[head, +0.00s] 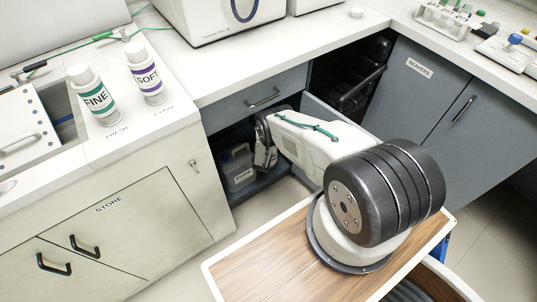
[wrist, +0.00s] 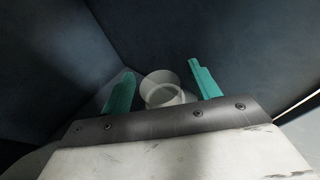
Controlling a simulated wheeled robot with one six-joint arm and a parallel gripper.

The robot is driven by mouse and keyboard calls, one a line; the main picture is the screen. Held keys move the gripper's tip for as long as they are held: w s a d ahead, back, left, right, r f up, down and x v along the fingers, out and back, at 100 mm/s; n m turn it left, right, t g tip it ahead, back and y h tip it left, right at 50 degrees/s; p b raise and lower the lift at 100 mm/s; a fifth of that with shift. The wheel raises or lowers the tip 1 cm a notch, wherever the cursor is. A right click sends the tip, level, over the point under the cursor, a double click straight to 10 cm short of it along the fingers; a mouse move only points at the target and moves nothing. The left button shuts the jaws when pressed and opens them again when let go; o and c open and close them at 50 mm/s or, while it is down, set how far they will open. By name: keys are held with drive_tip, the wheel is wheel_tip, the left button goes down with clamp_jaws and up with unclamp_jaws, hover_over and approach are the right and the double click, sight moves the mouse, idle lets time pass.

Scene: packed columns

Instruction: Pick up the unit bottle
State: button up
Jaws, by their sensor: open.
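In the wrist view, a pale, round, translucent thing (wrist: 162,90), like a bottle's top, shows between the two teal fingers of my gripper (wrist: 161,70). The fingers are open and apart, with a gap on each side of it. Its lower part is hidden behind my gripper's dark front edge. I cannot read any label on it, so I cannot tell for sure that it is the unit bottle. In the head view my arm reaches into the low open cabinet, and my fingers are hidden there.
A grey labelled jug (head: 238,169) stands in the cabinet left of my arm. A FINE bottle (head: 94,97) and a SOFT bottle (head: 147,75) stand on the left counter. Dark panels (wrist: 190,30) close in around my gripper.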

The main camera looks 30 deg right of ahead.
drive_tip(key=shift+w+d, duration=0.2)
drive_tip(key=shift+d, duration=0.05)
clamp_jaws()
drive_tip(key=shift+r, duration=0.1)
